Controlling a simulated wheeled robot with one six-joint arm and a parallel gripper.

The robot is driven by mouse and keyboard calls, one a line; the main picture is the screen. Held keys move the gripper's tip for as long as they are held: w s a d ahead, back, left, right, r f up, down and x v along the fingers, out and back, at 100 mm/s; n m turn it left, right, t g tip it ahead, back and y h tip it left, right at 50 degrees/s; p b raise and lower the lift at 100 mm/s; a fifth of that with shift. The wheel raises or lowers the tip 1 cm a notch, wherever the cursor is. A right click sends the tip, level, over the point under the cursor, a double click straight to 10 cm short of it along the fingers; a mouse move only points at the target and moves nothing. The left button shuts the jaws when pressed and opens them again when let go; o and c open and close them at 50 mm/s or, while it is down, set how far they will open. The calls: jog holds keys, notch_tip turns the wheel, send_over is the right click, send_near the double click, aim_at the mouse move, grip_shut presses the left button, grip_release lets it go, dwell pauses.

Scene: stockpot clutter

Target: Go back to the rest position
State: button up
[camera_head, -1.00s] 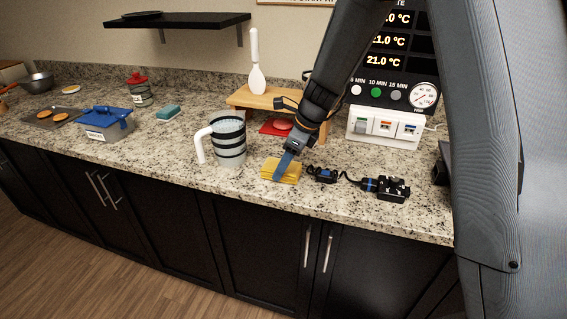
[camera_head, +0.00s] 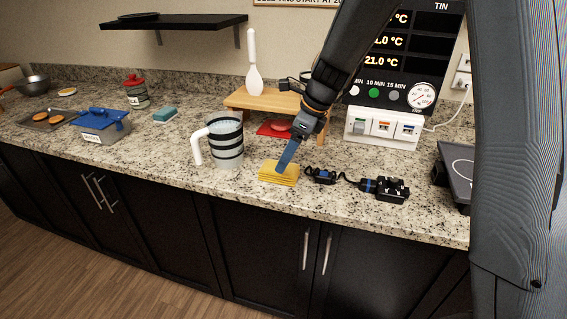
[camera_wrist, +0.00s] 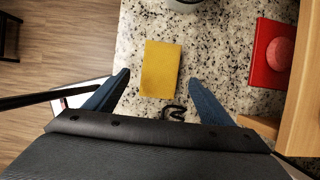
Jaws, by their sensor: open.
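My gripper (camera_head: 287,155) hangs over the granite counter, with its blue fingers pointing down above a stack of yellow cloths (camera_head: 279,174). In the wrist view the two fingers of my gripper (camera_wrist: 160,95) stand wide apart with nothing between them. The yellow stack (camera_wrist: 161,69) lies on the counter beyond the fingertips, apart from them. In the head view one finger overlaps the stack's far edge, and the arm hides part of the shelf behind.
A striped pitcher (camera_head: 225,146) stands left of the stack. A black cable with connectors (camera_head: 385,188) lies to the right. A wooden riser (camera_head: 255,102) and a red mat (camera_head: 271,129) are behind. A switch box (camera_head: 384,130) stands at the back right.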

jog(key=shift+v, duration=1)
jog(key=shift+s+d+r, duration=0.1)
jog(key=shift+s+d, duration=0.1)
jog(key=shift+d, duration=0.05)
jog(key=s+d+n+h, duration=0.1)
jog(key=s+d+n, duration=0.1)
jog(key=s+n, duration=0.1)
jog(key=s+d+f+n, duration=0.1)
jog(key=s+d+n, duration=0.2)
jog(key=s+n, duration=0.1)
jog(key=s+d+f+n+h, duration=0.1)
jog(key=s+d+n, duration=0.2)
jog(key=s+n, duration=0.1)
jog(key=shift+s+f+h, duration=0.1)
jog(key=shift+h, duration=0.2)
jog(key=s+d+f+n+h, duration=0.1)
jog(key=s+d+f+n, duration=0.1)
jog(key=s+d+n, duration=0.3)
jog(key=s+n, duration=0.4)
jog(key=n, duration=0.2)
jog(key=shift+s+h, duration=0.3)
jog(key=shift+s, duration=0.1)
jog(key=shift+d, duration=0.1)
